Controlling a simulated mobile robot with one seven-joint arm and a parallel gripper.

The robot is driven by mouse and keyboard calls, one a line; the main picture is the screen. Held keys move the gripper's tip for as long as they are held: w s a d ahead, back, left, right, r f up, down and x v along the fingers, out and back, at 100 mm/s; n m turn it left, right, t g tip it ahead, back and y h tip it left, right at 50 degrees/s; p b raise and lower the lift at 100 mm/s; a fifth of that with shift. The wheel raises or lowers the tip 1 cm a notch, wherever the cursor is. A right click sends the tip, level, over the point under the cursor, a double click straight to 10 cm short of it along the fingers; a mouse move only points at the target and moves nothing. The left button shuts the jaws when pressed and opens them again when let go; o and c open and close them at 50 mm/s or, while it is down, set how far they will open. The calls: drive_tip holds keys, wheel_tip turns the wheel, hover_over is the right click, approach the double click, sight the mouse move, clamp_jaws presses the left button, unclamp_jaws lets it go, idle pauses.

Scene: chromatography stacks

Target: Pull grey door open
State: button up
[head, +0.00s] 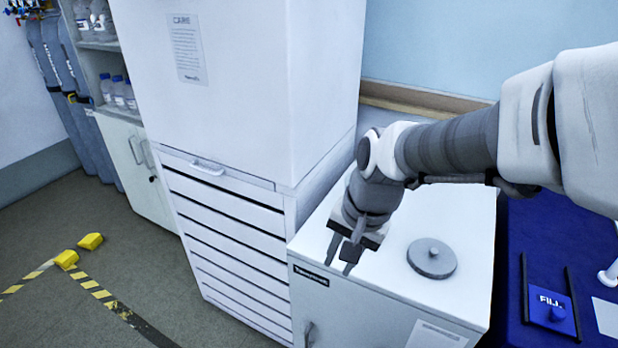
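The low light-grey cabinet has a front door (350,315) at the bottom of the head view, and it looks shut. Its small vertical handle (309,334) is near the door's left side, cut off by the bottom edge of the picture. A dark label (311,275) is at the door's upper left. My gripper (341,257) points down in front of the cabinet's top front edge, above and to the right of the handle. Its two dark fingers are apart, with nothing seen between them. It is clear of the handle.
A round grey lid-like disc (432,258) lies on the cabinet top. A tall white unit with drawers (225,230) stands just left. A blue-covered table (545,235) is on the right. Yellow blocks (90,241) and striped tape mark the open floor at left.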

drive_tip(key=w+a+f+m+g+h+b, duration=0.1)
drive_tip(key=w+a+f+m+b, duration=0.15)
drive_tip(key=f, duration=0.55)
drive_tip(key=w+a+f+m+g+h+b, duration=0.15)
drive_tip(key=a+f, duration=0.25)
drive_tip(key=f, duration=0.4)
drive_tip(key=m+t+h+b, duration=0.3)
drive_tip(key=h+b, duration=0.1)
drive_tip(key=b, duration=0.1)
approach(307, 338)
drive_tip(key=shift+y, duration=0.25)
drive_tip(key=b+x, duration=0.6)
drive_tip(key=x, duration=0.5)
drive_tip(key=shift+w+f, duration=0.2)
clamp_jaws()
